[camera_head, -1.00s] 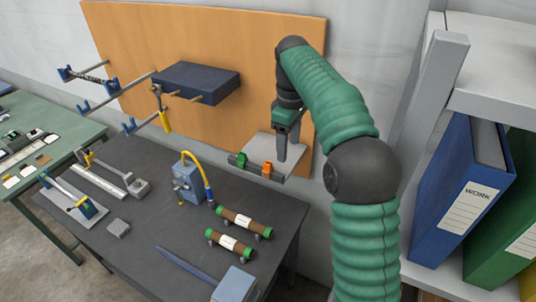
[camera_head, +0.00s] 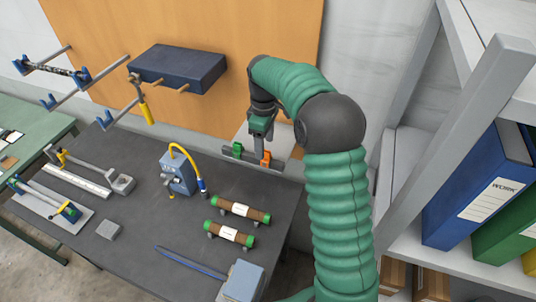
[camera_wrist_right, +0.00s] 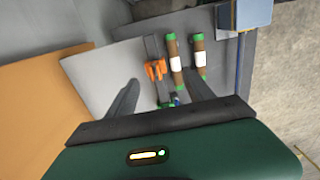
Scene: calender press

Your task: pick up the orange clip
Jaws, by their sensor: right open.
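The orange clip (camera_head: 265,159) sits on a dark rail at the back right edge of the dark table, right of a green clip (camera_head: 238,149). In the right wrist view the orange clip (camera_wrist_right: 155,69) shows between and beyond the two dark fingers. My right gripper (camera_head: 259,151) is just behind and above the rail, close to the orange clip, and overlaps it slightly in the head view. In the wrist view its fingers (camera_wrist_right: 162,90) are spread with nothing between their tips. I cannot tell any contact with the clip. My left gripper is out of view.
Two brown rolls with green ends (camera_head: 240,208) lie in front of the rail. A grey box with a yellow hose (camera_head: 178,174) stands left of them. An orange board (camera_head: 235,40) rises behind the table. A grey shelf with binders (camera_head: 480,200) is right of my arm.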

